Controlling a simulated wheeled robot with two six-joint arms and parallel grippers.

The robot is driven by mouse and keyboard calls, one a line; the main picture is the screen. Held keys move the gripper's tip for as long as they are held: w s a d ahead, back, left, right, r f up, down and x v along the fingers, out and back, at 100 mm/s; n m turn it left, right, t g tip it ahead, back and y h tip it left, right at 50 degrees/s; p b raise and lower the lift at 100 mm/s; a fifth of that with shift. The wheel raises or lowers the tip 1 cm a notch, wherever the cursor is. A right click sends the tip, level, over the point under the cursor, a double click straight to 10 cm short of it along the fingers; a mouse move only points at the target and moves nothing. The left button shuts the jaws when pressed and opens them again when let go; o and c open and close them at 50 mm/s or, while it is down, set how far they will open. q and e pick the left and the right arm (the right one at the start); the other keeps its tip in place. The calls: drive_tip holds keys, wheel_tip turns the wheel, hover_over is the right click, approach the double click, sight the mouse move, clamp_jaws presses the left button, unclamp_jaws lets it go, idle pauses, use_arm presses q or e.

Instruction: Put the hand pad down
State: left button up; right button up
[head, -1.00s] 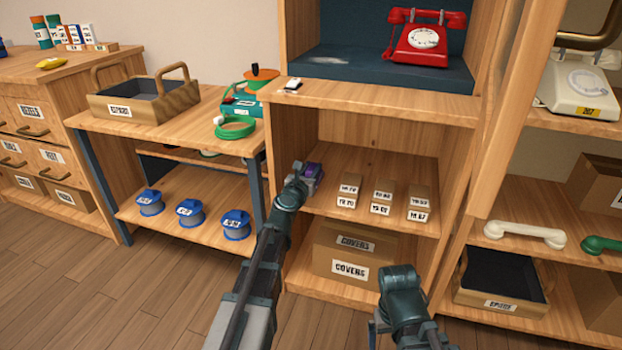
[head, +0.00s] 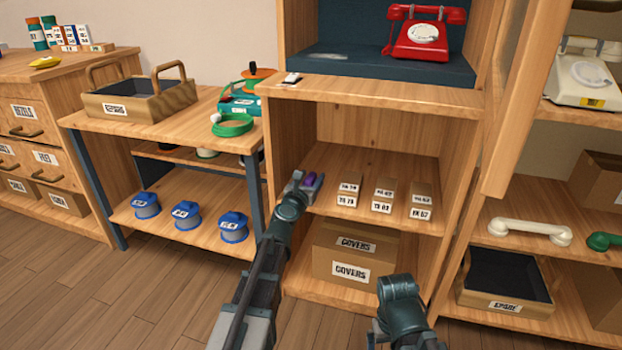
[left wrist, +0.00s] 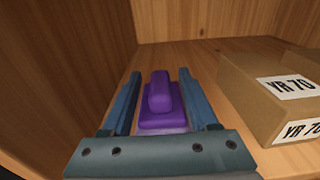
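The hand pad (head: 311,181) is a small purple block with a raised rounded grip. It rests on the wooden middle shelf (head: 345,222), near the left wall of the cabinet. In the left wrist view the pad (left wrist: 160,102) lies between the two blue fingers of my left gripper (left wrist: 160,95). Narrow gaps show between the pad and both fingers, so the gripper is open around it. In the head view my left gripper (head: 303,181) reaches in at the shelf's left end. Part of my right arm shows at the bottom; its fingers do not.
Several small labelled boxes (head: 383,195) stand on the shelf to the pad's right; the YR 70 box (left wrist: 270,92) is closest. A COVERS carton (head: 345,255) sits below. A red phone (head: 416,38) stands above. Open shelf lies behind the pad.

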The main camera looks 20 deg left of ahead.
use_arm(q)
drive_tip(key=shift+r, duration=0.1)
drive_tip(key=shift+s+r, duration=0.1)
drive_tip(key=shift+s, duration=0.05)
drive_tip(key=s, duration=1.1)
drive_tip(key=shift+s+a+r+p, duration=0.25)
drive_tip(key=shift+s+p, duration=0.1)
drive_tip(key=shift+p, duration=0.1)
drive_tip(key=shift+d, duration=0.1)
